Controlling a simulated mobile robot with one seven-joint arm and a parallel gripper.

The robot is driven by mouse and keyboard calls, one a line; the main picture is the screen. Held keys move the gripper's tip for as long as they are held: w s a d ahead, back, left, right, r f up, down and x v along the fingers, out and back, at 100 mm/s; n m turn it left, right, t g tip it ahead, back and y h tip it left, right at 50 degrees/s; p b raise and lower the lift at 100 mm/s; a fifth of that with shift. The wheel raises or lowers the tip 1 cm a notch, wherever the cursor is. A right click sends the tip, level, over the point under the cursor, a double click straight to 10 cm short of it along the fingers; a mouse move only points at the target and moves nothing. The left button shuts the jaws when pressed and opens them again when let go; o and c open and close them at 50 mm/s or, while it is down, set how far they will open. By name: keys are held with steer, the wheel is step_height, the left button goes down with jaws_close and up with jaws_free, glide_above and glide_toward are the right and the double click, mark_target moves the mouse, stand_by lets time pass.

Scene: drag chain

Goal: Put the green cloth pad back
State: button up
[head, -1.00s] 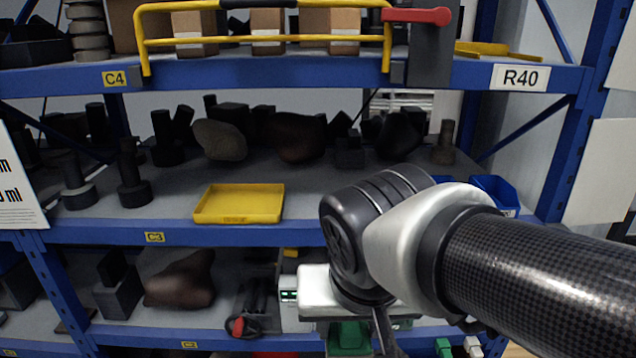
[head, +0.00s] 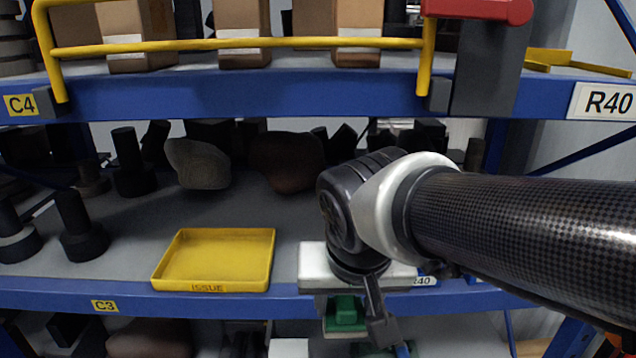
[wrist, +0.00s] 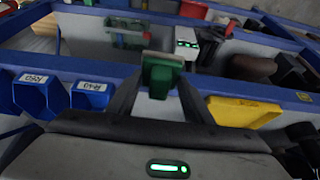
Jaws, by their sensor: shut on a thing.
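My gripper (wrist: 158,88) is shut on the green pad (wrist: 162,72), which sits between the two fingertips in the wrist view and has a pale strip along its far edge. In the head view the green pad (head: 345,314) hangs below my white gripper body, just in front of the middle shelf's blue edge and low in the picture. My gripper body hides part of the pad there, and its fingers are only partly seen.
A yellow ISSUE tray (head: 215,260) lies on the middle shelf, left of my gripper. Blue bins (wrist: 38,95) with R labels stand at left in the wrist view. A yellow rail (head: 240,45) and red handle (head: 480,10) are on the upper shelf. Dark parts crowd the shelf's back.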

steer(key=w+p, duration=0.2)
steer(key=w, duration=1.2)
steer(key=shift+w, duration=0.2)
steer(key=shift+f, duration=1.8)
steer(key=o, duration=1.3)
steer(key=shift+o, duration=0.2)
steer(key=v, duration=1.1)
steer(key=s+d+f+t, duration=0.1)
steer(key=s+d, duration=0.8)
steer(key=s, duration=0.6)
steer(key=shift+d+f, duration=0.15)
